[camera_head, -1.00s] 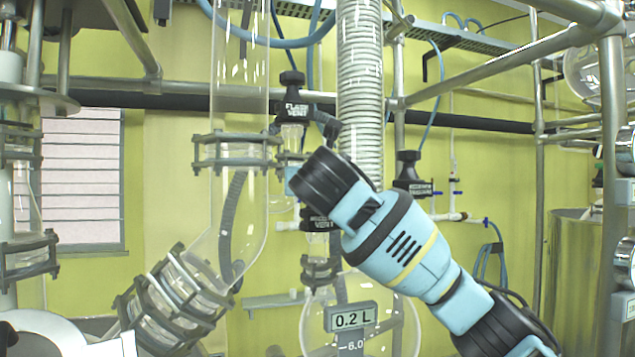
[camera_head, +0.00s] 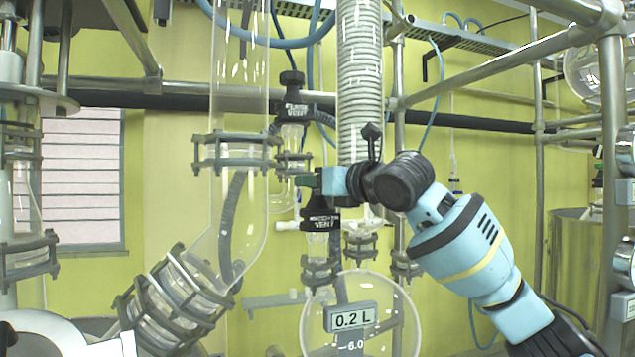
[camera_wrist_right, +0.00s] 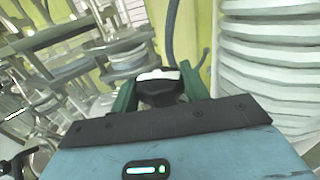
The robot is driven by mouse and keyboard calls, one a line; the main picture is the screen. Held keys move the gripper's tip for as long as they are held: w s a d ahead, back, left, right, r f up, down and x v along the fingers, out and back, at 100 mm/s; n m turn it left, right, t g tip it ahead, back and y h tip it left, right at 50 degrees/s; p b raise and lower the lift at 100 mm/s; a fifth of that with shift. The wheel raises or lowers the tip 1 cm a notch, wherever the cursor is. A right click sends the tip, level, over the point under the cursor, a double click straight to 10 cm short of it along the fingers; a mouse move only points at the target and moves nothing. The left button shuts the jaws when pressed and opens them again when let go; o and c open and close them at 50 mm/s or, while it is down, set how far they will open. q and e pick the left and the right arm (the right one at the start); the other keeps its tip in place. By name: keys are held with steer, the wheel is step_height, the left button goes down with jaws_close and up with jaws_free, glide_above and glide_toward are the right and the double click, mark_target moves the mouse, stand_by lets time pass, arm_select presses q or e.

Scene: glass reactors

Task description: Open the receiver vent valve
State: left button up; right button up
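The receiver vent valve (camera_head: 320,222) is a black cap with a partly readable white label, above a clamped glass neck on the round receiver flask (camera_head: 400,325). My right gripper (camera_head: 308,182) comes in from the right, with its green fingertips at the top of this valve, hiding its knob. In the right wrist view, the two green fingers (camera_wrist_right: 160,88) stand apart on either side of a dark knob (camera_wrist_right: 160,93) with a bright top. I cannot tell whether they press on it. My left gripper is not in view.
The flash vent valve (camera_head: 292,108) stands above and behind. A wide glass tube (camera_head: 238,90) runs close on the left, and a white ribbed hose (camera_head: 360,80) rises just behind my right gripper. Metal frame bars (camera_head: 500,70) cross at the right.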

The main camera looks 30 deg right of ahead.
steer(key=o, duration=0.3)
